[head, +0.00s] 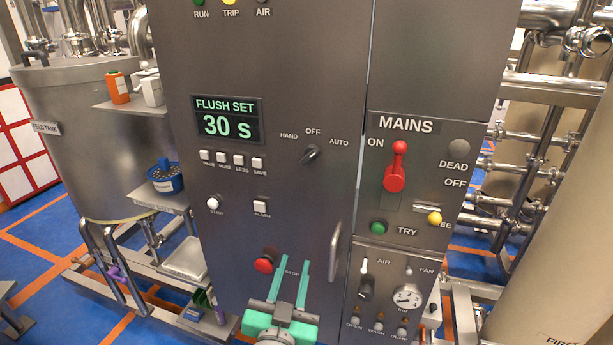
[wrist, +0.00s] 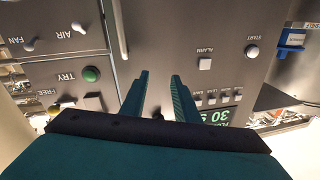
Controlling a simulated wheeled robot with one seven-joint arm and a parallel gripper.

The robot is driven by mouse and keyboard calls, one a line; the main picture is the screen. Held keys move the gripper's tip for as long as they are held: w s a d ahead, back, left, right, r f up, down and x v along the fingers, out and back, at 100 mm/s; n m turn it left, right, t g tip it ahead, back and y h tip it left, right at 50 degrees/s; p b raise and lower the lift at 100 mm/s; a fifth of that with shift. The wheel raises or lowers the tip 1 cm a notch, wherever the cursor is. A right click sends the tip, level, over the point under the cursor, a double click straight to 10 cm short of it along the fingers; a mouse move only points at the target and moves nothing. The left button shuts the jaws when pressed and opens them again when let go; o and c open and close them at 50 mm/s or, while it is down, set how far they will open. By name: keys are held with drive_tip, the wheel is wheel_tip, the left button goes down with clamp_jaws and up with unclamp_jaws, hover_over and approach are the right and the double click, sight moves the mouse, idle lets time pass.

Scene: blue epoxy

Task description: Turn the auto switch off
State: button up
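The HAND/OFF/AUTO selector (head: 311,153) is a small dark rotary knob on the grey cabinet front. In the head view its handle slants up to the right, toward the AUTO label; OFF is above it and HAND to the left. My gripper (head: 294,268), with green fingers, is low in front of the cabinet, below the knob in the picture. The fingers are apart with nothing between them. In the wrist view, which shows the panel upside down, the open fingers (wrist: 160,80) point at the panel. The knob cannot be made out clearly there.
A display (head: 227,120) reads FLUSH SET 30 S. A red stop button (head: 264,265) sits just left of my fingers, and a vertical door handle (head: 335,250) to their right. The red MAINS lever (head: 396,168) and green TRY button (head: 379,228) are farther right.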

wheel_tip(320, 180, up, 12)
drive_tip(key=w+m+h, duration=0.2)
drive_tip(key=m, duration=0.2)
drive_tip(key=m+g, duration=0.1)
drive_tip(key=m, duration=0.4)
approach(310, 157)
drive_tip(key=shift+h, duration=0.4)
drive_tip(key=x, duration=0.8)
drive_tip(key=shift+a+f, duration=0.1)
drive_tip(key=shift+a, duration=0.15)
clamp_jaws()
